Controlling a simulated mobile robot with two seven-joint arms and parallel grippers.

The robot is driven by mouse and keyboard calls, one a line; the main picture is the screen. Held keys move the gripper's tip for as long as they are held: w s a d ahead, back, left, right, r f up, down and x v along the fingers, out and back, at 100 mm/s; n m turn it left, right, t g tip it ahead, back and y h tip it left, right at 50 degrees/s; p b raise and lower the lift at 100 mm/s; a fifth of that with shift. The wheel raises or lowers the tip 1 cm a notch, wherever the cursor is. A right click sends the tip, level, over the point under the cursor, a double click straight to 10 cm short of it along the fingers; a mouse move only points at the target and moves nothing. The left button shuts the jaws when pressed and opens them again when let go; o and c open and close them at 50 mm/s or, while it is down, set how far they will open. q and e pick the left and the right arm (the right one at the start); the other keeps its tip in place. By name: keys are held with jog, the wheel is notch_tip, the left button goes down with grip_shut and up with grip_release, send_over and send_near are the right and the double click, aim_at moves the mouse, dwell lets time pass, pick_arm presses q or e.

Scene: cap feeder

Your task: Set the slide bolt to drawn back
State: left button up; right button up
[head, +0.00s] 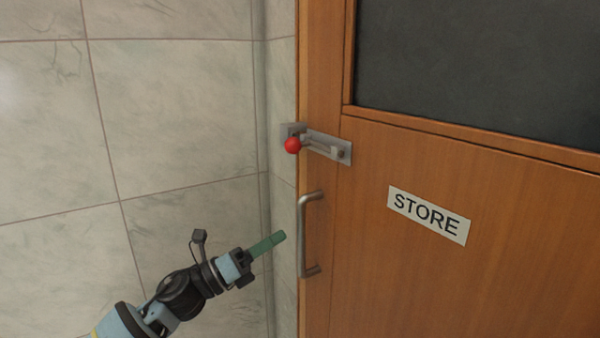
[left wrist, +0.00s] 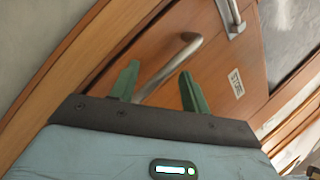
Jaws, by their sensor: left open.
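The slide bolt (head: 326,147) is a grey metal fitting on the wooden door, above the pull handle. Its red ball knob (head: 292,145) sits at the left end, beside the small bracket at the frame. In the left wrist view, part of a grey metal fitting (left wrist: 231,16), probably the bolt, shows at the top edge; no red knob shows there. My left gripper (head: 281,237) has green fingers and is below and slightly left of the knob, apart from it. In the left wrist view its two fingers (left wrist: 158,82) are spread with nothing held. My right gripper is not in view.
A grey pull handle (head: 304,236) stands on the door just right of my left fingers; in the wrist view it appears between and beyond them. A STORE sign (head: 428,215) and a dark window panel (head: 480,60) are on the door. A tiled wall (head: 170,100) is at left.

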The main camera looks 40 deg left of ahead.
pick_arm(q)
notch_tip(320, 180, up, 9)
jog(key=a+m+g+h+b, duration=0.1)
jog(key=m+g+h, duration=0.15)
jog(key=m, duration=0.65)
jog(key=m+h, duration=0.2)
jog(key=m, duration=0.5)
send_near(288, 145)
jog(key=w+a+x, duration=0.1)
jog(key=x, duration=0.3)
jog(key=shift+g, duration=0.25)
jog(key=p+x, duration=0.1)
jog(key=x, duration=0.4)
jog(key=shift+d, duration=0.3)
jog(key=shift+w+d+r+p, duration=0.15)
jog(key=shift+w+d+p, duration=0.1)
jog(key=shift+p, duration=0.1)
jog(key=shift+w+d, duration=0.3)
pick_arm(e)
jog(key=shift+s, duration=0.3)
pick_arm(q)
grip_shut()
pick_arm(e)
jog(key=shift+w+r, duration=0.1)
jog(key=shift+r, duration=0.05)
